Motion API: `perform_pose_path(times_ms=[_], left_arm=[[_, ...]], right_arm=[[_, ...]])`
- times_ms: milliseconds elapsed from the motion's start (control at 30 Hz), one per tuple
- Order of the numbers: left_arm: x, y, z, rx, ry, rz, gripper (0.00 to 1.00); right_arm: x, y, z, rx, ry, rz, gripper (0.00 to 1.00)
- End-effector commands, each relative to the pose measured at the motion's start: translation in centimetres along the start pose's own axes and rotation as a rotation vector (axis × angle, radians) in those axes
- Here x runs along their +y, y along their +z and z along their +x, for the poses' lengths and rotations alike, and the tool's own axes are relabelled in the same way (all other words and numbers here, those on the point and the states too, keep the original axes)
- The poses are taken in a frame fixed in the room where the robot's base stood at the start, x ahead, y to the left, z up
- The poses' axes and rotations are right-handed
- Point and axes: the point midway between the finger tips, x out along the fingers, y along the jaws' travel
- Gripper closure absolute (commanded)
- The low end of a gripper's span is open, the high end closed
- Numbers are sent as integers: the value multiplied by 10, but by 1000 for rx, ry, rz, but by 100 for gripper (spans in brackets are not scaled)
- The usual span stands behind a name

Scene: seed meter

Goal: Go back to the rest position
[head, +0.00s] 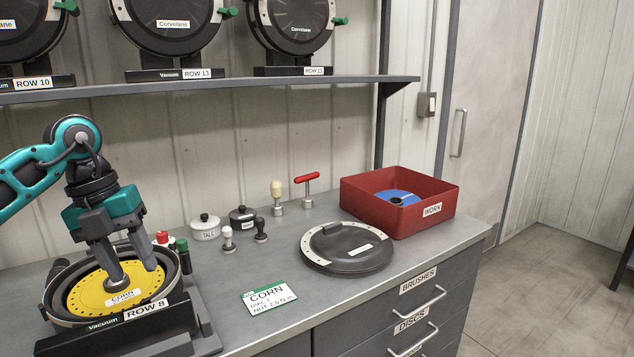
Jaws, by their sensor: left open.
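My left gripper (128,279) is open, with its fingers low over the yellow disc labelled CORN (90,294). The disc sits in the round black housing of the ROW 8 meter (180,318) at the bench's left end. A grey hub (116,276) stands at the disc's centre, close to the fingers; I cannot tell whether they touch it. My right gripper is not in view.
The grey bench (225,295) holds a CORN card (268,296), a black lid (346,249), small pots, hand tools and a red WORN bin (400,203) with a blue disc inside. A shelf (250,84) with several meters hangs above.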

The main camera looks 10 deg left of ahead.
Motion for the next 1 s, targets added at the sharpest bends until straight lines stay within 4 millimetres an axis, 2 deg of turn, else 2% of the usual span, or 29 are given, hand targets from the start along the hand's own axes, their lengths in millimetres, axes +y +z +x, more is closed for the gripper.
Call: perform_pose_path(times_ms=[33, 100, 167, 300, 400, 533, 667, 767, 867, 967, 1000], left_arm=[[-19, -6, 20, 37, -69, 51, 53], [-48, -17, 44, 84, -183, 116, 53], [-75, -31, 64, 130, -300, 166, 53], [-141, -72, 101, 247, -638, 226, 53], [-181, -100, 113, 317, -911, 190, 53], [-215, -120, 116, 371, -1243, 30, 53], [-225, -120, 120, 381, -1515, -249, 53], [-216, -110, 134, 355, -1659, -533, 53], [-193, -99, 161, 307, -1729, -860, 53], [-159, -96, 203, 247, -1714, -1213, 53], [-142, -99, 223, 220, -1684, -1357, 53]], right_arm=[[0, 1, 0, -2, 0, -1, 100], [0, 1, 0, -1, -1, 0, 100], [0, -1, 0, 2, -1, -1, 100], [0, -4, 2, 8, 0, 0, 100], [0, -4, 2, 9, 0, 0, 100], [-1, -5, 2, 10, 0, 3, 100], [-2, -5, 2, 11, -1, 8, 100], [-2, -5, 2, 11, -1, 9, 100], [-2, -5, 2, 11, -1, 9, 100], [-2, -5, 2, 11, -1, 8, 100], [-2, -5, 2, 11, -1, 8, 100]])
